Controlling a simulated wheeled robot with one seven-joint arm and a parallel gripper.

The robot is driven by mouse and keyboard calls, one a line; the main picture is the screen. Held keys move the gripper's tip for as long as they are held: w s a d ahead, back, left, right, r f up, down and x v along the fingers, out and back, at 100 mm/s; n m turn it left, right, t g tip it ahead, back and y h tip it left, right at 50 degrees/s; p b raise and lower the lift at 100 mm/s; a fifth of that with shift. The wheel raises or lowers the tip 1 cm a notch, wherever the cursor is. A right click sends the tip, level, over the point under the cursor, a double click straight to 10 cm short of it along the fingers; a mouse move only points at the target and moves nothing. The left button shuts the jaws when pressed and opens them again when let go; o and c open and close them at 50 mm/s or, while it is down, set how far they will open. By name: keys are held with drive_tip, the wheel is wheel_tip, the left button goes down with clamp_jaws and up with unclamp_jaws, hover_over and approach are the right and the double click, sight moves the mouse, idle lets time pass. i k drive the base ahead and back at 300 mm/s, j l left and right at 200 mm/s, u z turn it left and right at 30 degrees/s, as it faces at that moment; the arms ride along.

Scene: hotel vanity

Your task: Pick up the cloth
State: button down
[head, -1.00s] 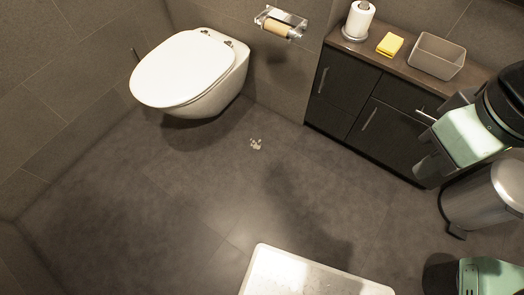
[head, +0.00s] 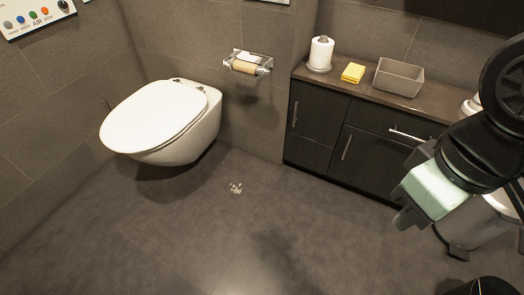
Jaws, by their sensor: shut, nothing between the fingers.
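The cloth is likely the yellow folded piece (head: 353,72) on the brown counter (head: 428,101), between a paper roll and a grey bin. My gripper (head: 400,205) is at the right of the head view, in front of the cabinet and apart from the cloth. Its pale green body faces down and left, with dark grey fingers below. The fingers look close together and nothing shows between them.
On the counter stand a paper roll (head: 320,54) and an open grey bin (head: 399,78). A dark cabinet (head: 318,125) is below. A toilet (head: 165,120) is at left, and crumpled scraps (head: 236,188) lie on the floor. A metal trash can (head: 468,238) stands at right.

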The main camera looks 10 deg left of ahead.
sight(353, 73)
drive_tip(key=i, duration=0.9)
drive_tip(key=i+u, duration=0.2)
drive_tip(key=u, duration=0.2)
drive_tip(key=i+u, duration=0.2)
drive_tip(key=u, duration=0.15)
drive_tip(key=i+l+u, duration=0.1)
drive_tip(key=u, duration=0.3)
drive_tip(key=i, duration=0.05)
